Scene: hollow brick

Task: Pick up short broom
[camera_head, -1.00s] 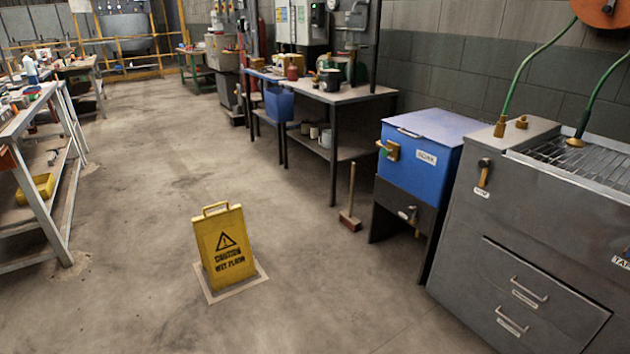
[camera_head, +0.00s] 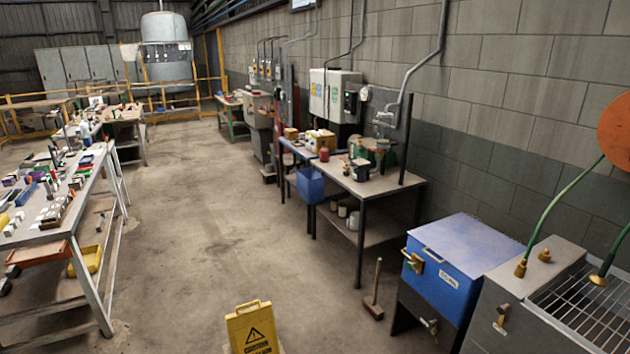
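A short broom (camera_head: 374,292) with a wooden handle and a reddish-brown head stands upright on the floor. It is between the dark-legged workbench and the blue box, right of centre in the head view. Its head rests on the floor and its handle points up. Neither of my grippers shows in the head view.
A yellow caution sign (camera_head: 252,328) stands on the floor at the bottom centre, partly cut off. A blue box on a dark stand (camera_head: 457,270) is just right of the broom. A workbench (camera_head: 385,187) is behind it. The aisle floor (camera_head: 210,230) is clear.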

